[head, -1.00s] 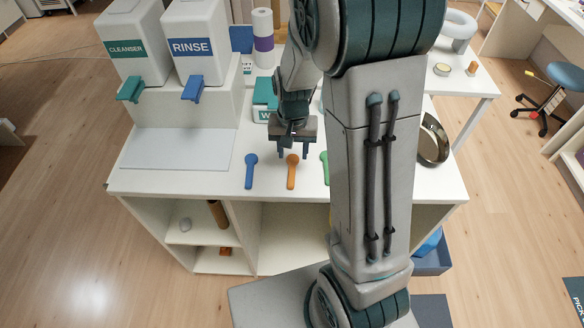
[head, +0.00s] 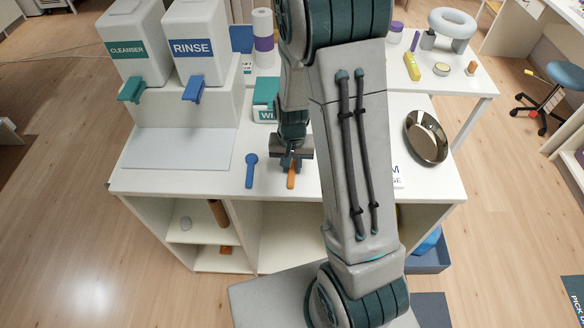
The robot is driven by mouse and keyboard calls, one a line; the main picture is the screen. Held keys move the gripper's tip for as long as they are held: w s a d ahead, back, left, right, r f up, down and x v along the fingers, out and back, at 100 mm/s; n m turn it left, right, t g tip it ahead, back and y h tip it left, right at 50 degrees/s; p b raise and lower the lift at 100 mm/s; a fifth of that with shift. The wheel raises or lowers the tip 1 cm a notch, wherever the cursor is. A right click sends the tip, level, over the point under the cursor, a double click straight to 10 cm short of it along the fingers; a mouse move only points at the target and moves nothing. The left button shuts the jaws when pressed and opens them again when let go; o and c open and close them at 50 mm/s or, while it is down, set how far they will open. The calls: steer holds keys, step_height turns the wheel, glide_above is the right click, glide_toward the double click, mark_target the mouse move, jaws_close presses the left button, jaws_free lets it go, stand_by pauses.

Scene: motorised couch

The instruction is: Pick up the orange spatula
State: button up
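The orange spatula (head: 291,181) lies on the white table, its handle pointing toward the front edge. Its upper end is hidden under my gripper (head: 291,164). My gripper points down, low over the table at the spatula's far end. The fingers are small and dark here, and I cannot tell whether they touch or grip the spatula. A blue spatula (head: 251,171) lies just to the left, apart from my gripper.
Cleanser (head: 131,45) and rinse (head: 195,47) dispensers stand at the back left above a pale tray (head: 178,149). A green box (head: 265,100) is behind my gripper. A metal bowl (head: 426,137) sits on the right. My arm covers the table's middle right.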

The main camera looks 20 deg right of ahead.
mark_target(292, 168)
jaws_close()
steer(key=shift+r, duration=0.8)
step_height(292, 168, up, 2)
steer(key=shift+r+b, duration=0.2)
steer(key=shift+b, duration=0.1)
steer(key=s+d+r+b, duration=0.1)
steer(key=s+d+r, duration=0.3)
steer(key=d+r, duration=0.3)
steer(key=d, duration=0.4)
steer(key=shift+s+b, duration=0.2)
steer(key=shift+b, duration=0.15)
steer(key=shift+a, duration=0.1)
